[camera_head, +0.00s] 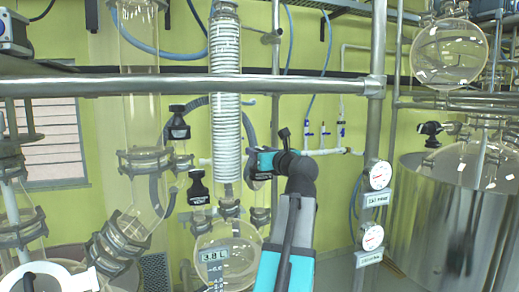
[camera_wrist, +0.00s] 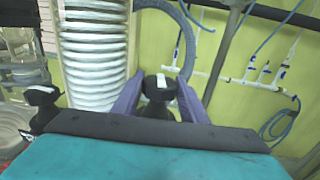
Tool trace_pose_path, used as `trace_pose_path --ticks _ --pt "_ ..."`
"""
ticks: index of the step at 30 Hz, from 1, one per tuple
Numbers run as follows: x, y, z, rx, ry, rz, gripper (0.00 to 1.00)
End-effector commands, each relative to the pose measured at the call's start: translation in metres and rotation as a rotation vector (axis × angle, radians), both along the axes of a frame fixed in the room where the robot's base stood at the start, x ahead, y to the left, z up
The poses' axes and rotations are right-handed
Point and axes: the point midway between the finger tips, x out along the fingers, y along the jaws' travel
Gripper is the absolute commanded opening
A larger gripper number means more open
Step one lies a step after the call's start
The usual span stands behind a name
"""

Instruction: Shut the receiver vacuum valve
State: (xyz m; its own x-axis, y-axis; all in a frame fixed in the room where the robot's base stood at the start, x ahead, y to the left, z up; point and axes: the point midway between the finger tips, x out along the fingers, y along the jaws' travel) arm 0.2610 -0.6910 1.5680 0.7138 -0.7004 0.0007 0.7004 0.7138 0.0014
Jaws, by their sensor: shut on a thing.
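My gripper (camera_head: 264,161) is at the right of the coiled glass condenser in the head view. In the wrist view its two purple fingers (camera_wrist: 158,98) stand on either side of a black valve knob (camera_wrist: 157,82) and are shut on it. The knob has a white mark on top. In the head view my gripper and wrist mostly cover this valve.
The condenser (camera_head: 224,60) stands close left of my gripper. Other black valves, one upper (camera_head: 178,122) and one lower (camera_head: 197,187), are further left. A round glass receiver (camera_head: 228,250) hangs below. A metal rail (camera_head: 150,84) crosses in front, and two gauges (camera_head: 377,175) are right.

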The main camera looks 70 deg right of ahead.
Motion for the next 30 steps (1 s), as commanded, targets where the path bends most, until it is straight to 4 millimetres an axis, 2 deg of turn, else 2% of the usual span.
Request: trace_pose_path --ticks 30 --pt "0.0009 0.0008 -0.0023 0.002 0.003 -0.332 0.19"
